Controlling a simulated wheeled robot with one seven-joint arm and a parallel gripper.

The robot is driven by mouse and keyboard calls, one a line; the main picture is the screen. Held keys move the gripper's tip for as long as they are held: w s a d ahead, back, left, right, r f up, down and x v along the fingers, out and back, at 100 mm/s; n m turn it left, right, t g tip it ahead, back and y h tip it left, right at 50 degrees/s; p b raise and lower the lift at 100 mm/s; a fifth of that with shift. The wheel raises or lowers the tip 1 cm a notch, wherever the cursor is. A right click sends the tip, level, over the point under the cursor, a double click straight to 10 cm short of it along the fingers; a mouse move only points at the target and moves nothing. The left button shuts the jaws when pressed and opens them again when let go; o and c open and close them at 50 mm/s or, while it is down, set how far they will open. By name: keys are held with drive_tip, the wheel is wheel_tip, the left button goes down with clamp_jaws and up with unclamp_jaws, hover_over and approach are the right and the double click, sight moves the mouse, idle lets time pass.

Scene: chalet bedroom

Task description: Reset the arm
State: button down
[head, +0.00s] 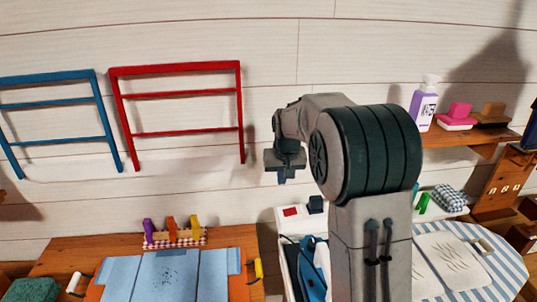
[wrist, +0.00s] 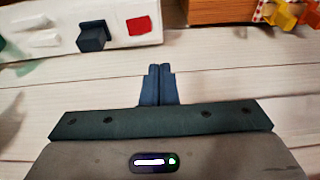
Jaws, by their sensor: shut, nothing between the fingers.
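My arm rises in the middle of the head view, folded with its large dark joint near the top. My gripper (head: 282,178) hangs at the left end of the arm, in front of the white plank wall and above the furniture. In the wrist view my gripper (wrist: 158,70) shows its two blue fingers pressed together. It is shut and empty, with pale planks behind the fingers. The gripper touches nothing that I can see.
A blue rack (head: 60,103) and a red rack (head: 180,94) hang on the wall at left. Below stands a wooden table (head: 60,253) with a blue cloth item (head: 165,275). A shelf (head: 450,138) at right holds a purple bottle (head: 423,106). A striped ironing board (head: 500,272) stands below.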

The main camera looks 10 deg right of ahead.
drive_tip(key=s+r, duration=0.3)
drive_tip(key=s, duration=0.5)
drive_tip(key=s+r, duration=0.2)
drive_tip(key=s, duration=0.6)
drive_tip(key=s+d+f, duration=0.1)
drive_tip(key=s+f, duration=0.1)
drive_tip(key=s, duration=1.5)
drive_tip(key=shift+d+f, duration=0.15)
drive_tip(key=shift+d, duration=0.05)
drive_tip(key=shift+s, duration=0.2)
